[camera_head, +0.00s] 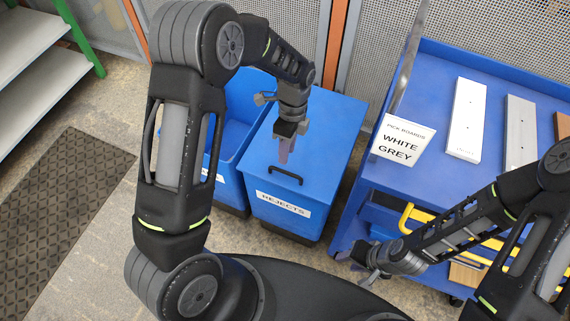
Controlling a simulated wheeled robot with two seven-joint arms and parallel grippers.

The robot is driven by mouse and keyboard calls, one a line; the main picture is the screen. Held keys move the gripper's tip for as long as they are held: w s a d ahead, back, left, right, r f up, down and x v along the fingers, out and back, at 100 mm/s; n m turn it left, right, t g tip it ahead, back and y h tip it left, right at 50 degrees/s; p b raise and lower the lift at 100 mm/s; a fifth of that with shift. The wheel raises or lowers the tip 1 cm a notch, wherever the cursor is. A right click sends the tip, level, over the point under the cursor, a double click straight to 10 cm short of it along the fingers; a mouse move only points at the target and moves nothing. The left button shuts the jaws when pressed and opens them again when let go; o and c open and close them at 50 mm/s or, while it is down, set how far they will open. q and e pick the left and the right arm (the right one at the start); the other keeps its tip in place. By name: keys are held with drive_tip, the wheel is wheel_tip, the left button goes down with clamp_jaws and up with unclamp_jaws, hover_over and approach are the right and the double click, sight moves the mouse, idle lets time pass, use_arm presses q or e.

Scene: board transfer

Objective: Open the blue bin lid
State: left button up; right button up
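The blue bin (262,223) stands at the centre with its flat blue lid (338,117) closed on top. A black bar handle (286,175) sits near the lid's front edge, above a white REJECTS label (283,204). My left gripper (284,156) points down over the lid, just behind the handle in the picture. It looks apart from the handle; its height above the lid and its finger opening are unclear. My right gripper (347,255) is low beside the blue cart's left side, away from the bin. Its finger opening cannot be made out.
An open blue bin (229,143) stands directly left of the lidded bin. A blue cart (430,178) at the right holds a white board (466,120), a grey board (520,132) and a sign (402,140). A mesh fence (375,40) runs behind.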

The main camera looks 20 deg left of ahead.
sight(284, 171)
use_arm(q)
drive_tip(key=f, duration=0.3)
drive_tip(key=s+f, duration=0.1)
drive_tip(key=f, duration=0.2)
drive_tip(key=shift+s+f, duration=0.15)
drive_tip(key=shift+f, duration=0.15)
drive_tip(key=shift+c, duration=0.5)
clamp_jaws()
idle(0.6)
